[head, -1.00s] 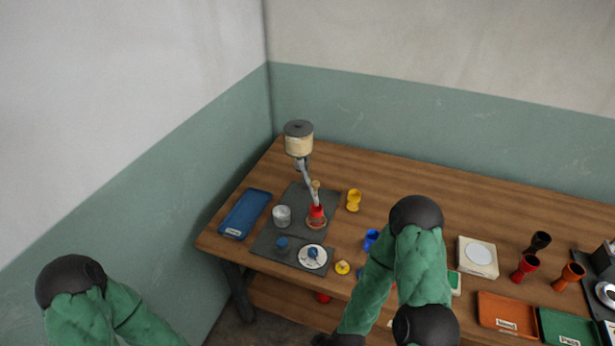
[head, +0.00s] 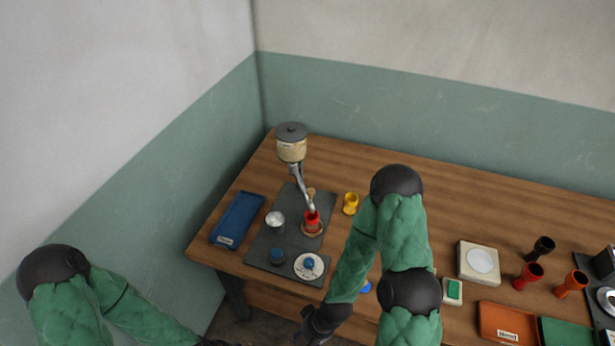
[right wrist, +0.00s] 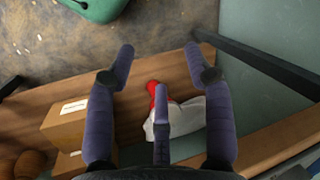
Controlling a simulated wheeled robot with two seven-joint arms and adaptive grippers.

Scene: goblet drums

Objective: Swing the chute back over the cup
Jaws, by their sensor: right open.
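The grey metal chute (head: 303,183) slopes down from under the cream hopper (head: 291,150) with the dark lid. A small wooden knob (head: 311,191) shows near its lower end. That end is at the red goblet drum (head: 312,221), which stands upright on a round base. A silver cup (head: 274,219) stands to the left on the dark mat (head: 264,245), apart from the chute's end. My right gripper is low in front of the table; its open, empty fingers (right wrist: 160,52) show in the right wrist view. My left gripper is below the head view.
More goblets and labelled trays are at the right. Cardboard boxes (right wrist: 78,127) and a white cloth-like thing (right wrist: 188,116) are on the lower shelf.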

